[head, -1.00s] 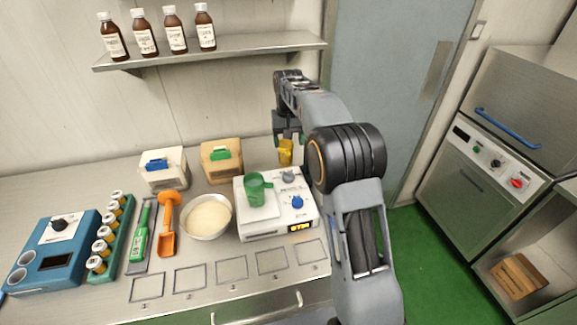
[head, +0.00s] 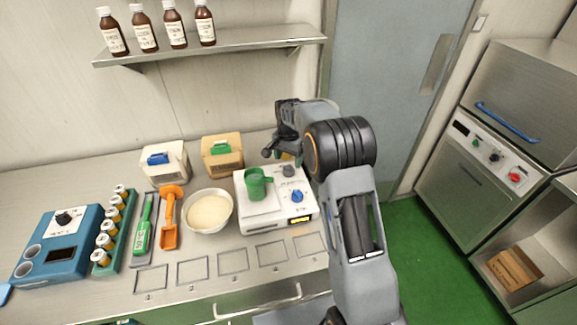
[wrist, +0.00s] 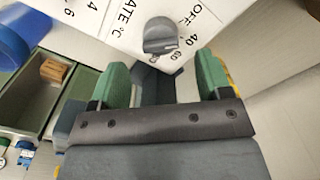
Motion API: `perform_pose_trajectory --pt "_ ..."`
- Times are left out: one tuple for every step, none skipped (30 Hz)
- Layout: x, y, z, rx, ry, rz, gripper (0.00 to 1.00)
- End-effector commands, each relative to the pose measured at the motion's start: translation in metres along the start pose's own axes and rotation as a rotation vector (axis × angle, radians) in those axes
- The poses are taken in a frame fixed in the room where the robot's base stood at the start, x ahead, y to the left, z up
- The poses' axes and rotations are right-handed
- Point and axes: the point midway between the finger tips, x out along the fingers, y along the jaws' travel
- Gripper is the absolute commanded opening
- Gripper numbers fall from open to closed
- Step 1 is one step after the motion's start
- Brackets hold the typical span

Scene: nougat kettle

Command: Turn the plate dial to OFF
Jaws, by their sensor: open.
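The plate dial is a grey knob (head: 289,169) at the back right of the white hot plate (head: 262,222) in the head view. In the wrist view the same grey dial (wrist: 160,36) is near the top, with OFF, 40 and 60 printed to its right and below. Which mark it points at is unclear. My gripper (wrist: 163,76) is open, with green-padded fingers spread. In the picture the dial is just beyond the fingertips, roughly centred between them, and nothing is held. In the head view my gripper (head: 274,150) is just behind the dial, partly hidden.
A green mug (head: 255,184) stands on the plate, left of the dial. A blue knob (head: 297,196) is in front of the dial. A white bowl (head: 208,226) sits left of the hot plate. A tan box (head: 222,172) stands behind it.

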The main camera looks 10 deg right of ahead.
Motion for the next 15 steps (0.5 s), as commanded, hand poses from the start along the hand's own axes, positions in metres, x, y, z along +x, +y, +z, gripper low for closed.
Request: perform_pose_trajectory --pt "0.008 0.000 0.000 0.000 -0.002 0.002 0.71" --pt "0.012 0.000 0.000 0.000 -0.003 0.003 0.71" --pt "0.018 0.000 0.000 0.000 -0.002 0.002 0.71" --pt "0.022 0.001 0.000 0.000 -0.002 0.002 0.71" --pt "0.026 0.000 0.000 0.000 -0.002 0.002 0.71" --pt "0.031 0.000 0.000 0.000 -0.001 0.002 0.71" --pt "0.034 0.000 0.000 0.000 -0.002 0.002 0.71" --pt "0.037 0.000 0.000 0.000 -0.002 0.002 0.71" --pt "0.040 0.000 0.000 0.000 -0.001 0.001 0.71" --pt "0.042 0.000 0.000 0.000 0.000 0.000 0.71" --pt "0.043 0.000 0.000 0.000 0.000 0.000 0.71" --pt "0.045 0.000 0.000 0.000 0.000 0.000 0.71" --pt "0.046 0.000 0.000 0.000 0.000 0.000 0.71" --pt "0.048 0.000 0.000 0.000 0.000 0.000 0.71" --pt "0.049 0.000 0.000 0.000 0.000 0.000 0.71"
